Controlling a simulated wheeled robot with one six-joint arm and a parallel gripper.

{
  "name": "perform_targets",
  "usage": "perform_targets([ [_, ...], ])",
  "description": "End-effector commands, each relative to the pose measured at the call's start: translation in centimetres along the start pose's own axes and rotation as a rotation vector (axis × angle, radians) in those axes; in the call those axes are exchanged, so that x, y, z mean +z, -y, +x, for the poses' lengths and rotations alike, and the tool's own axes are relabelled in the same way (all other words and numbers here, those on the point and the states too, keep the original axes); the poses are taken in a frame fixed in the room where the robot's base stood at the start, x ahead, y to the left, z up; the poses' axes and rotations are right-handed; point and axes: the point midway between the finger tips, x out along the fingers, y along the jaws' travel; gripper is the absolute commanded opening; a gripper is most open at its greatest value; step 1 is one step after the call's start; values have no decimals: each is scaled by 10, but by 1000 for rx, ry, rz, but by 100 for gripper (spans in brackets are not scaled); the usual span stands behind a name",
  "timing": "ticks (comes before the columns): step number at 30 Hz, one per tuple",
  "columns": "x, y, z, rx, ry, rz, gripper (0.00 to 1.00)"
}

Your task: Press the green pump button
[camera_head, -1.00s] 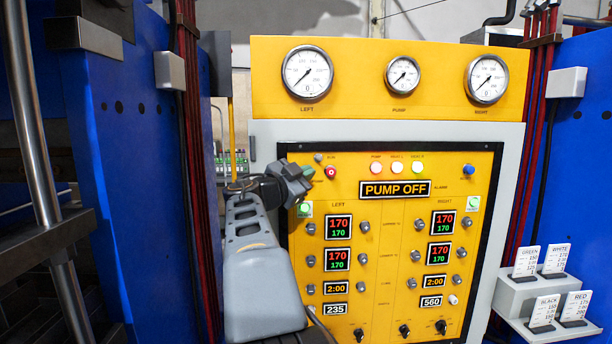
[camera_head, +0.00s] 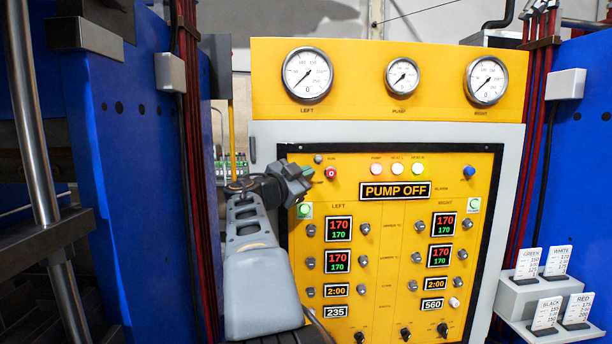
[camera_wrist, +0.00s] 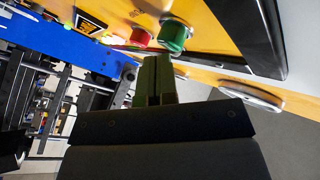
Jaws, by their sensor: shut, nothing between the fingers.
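The green pump button (camera_wrist: 175,37) is a round green cap in a metal ring on the yellow panel. In the wrist view it lies just beyond and slightly right of my fingertips (camera_wrist: 157,60); whether they touch cannot be told. In the head view only a sliver of green shows behind my gripper (camera_head: 306,179), which covers the rest. My gripper is shut and empty, at the panel's upper left. The display (camera_head: 395,191) reads "PUMP OFF".
A red button (camera_head: 331,173) sits close to the green one, and also shows in the wrist view (camera_wrist: 142,37). A blue button (camera_head: 469,171) is at the panel's upper right. Knobs and displays fill the panel below. A blue press frame (camera_head: 125,170) stands left of my arm.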

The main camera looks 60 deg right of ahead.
Motion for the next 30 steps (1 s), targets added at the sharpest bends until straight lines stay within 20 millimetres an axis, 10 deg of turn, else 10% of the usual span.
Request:
perform_targets([
  [30,7,6,9,0,0,0,0],
])
